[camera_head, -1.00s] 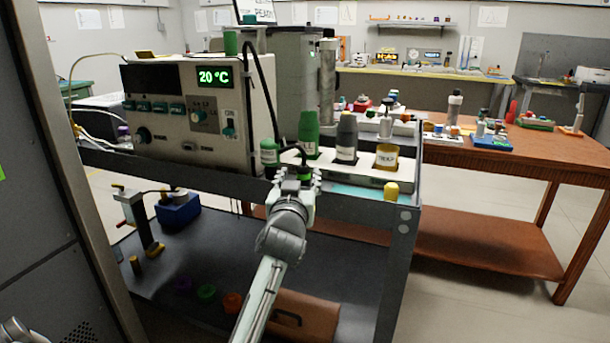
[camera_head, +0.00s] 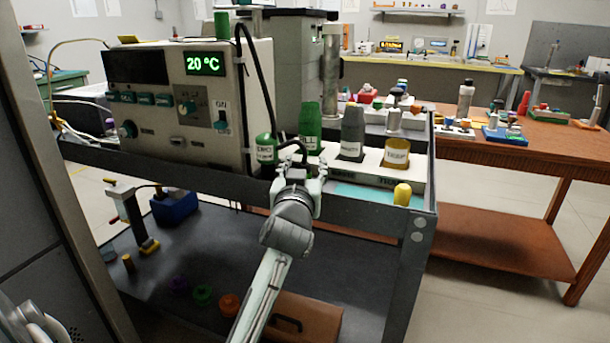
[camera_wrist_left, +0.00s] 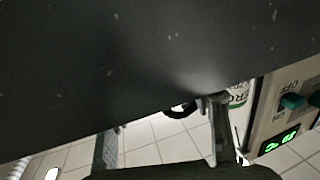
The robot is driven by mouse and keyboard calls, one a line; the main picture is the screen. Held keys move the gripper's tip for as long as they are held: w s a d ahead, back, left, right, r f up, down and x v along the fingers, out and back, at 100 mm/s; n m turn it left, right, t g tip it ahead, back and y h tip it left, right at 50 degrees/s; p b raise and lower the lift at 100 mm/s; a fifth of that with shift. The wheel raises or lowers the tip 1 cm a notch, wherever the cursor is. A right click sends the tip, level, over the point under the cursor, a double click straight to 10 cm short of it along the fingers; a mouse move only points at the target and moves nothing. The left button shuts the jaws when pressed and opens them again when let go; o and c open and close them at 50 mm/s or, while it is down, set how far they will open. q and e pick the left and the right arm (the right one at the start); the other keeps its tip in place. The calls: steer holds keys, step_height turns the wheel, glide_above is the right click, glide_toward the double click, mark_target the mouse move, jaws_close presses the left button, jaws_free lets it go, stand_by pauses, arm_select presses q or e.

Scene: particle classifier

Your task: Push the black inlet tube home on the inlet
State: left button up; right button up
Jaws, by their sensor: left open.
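A black tube (camera_head: 262,75) arches over the right end of the grey instrument (camera_head: 195,105) and runs down behind the small green labelled bottle (camera_head: 266,149). A short black curved piece (camera_head: 293,146) shows between that bottle and my left gripper (camera_head: 302,172). The gripper is open at the cart's front edge, just in front of the bottles. In the left wrist view, a black loop (camera_wrist_left: 180,110) shows beside one finger of the gripper (camera_wrist_left: 162,140). I cannot tell whether the fingers touch it. The inlet and the tube's seating on it cannot be made out.
A yellow cap (camera_head: 402,194) is at the cart's front edge. A dark surface fills much of the left wrist view.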

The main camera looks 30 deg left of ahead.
arm_select(q)
steer(key=shift+c, duration=1)
jaws_close()
arm_select(e)
steer(key=shift+w, duration=0.15)
arm_select(q)
steer(key=shift+r, duration=0.2)
